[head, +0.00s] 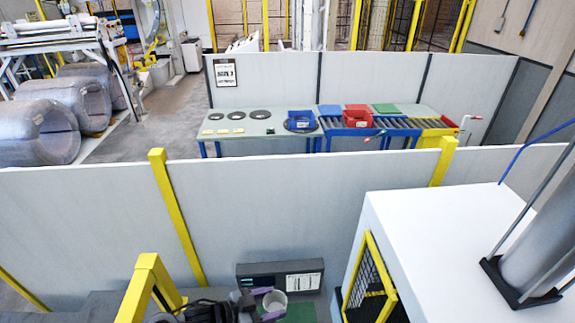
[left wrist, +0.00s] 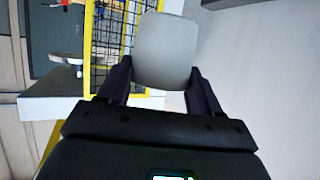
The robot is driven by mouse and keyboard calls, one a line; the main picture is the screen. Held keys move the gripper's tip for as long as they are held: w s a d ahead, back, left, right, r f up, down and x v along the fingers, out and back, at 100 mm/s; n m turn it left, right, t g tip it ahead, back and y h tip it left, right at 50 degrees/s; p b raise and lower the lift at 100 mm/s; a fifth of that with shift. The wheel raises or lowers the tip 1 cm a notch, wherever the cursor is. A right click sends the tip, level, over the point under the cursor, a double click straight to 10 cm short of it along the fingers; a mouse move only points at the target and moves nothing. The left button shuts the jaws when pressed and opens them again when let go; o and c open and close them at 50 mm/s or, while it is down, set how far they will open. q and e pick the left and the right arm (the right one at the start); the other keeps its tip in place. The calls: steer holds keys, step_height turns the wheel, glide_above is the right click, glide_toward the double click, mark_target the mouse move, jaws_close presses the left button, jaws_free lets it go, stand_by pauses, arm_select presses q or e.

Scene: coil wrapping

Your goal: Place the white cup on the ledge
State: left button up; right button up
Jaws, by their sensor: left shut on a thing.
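The white cup (head: 274,300) is low in the head view, near the bottom edge. My left gripper (head: 264,297) is shut on it. In the left wrist view the cup (left wrist: 165,48) sits between the two dark fingers of my left gripper (left wrist: 160,72), one on each side. A large white block with a flat, broad top (head: 450,225) stands to the right of the cup in the head view, and the cup is apart from it. I cannot tell for certain whether this top is the ledge. My right gripper is in neither view.
A dark panel with a white label (head: 280,278) is just behind the cup. A yellow-framed mesh door (head: 370,280) is on the block's side. A grey column (head: 535,255) stands on the block's right. Grey partition walls (head: 300,205) run behind.

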arm_select(q)
steer(key=s+f+n+t+y, duration=0.2)
steer(key=s+f+n+t, duration=0.1)
steer(key=s+f, duration=0.75)
steer(key=a+r+n+t+y, duration=0.2)
steer(key=a+r+n+y, duration=0.2)
steer(key=a, duration=0.4)
steer(key=w+a+r+n+t+y, duration=0.1)
steer(key=a+r+n+t+y, duration=0.1)
steer(key=a+r+n+y, duration=0.3)
steer(key=a+r+y, duration=0.1)
steer(key=a+r, duration=0.1)
steer(key=a, duration=0.1)
steer(key=shift+a+r+n, duration=0.15)
steer(key=shift+r+n, duration=0.05)
steer(key=shift+n, duration=0.1)
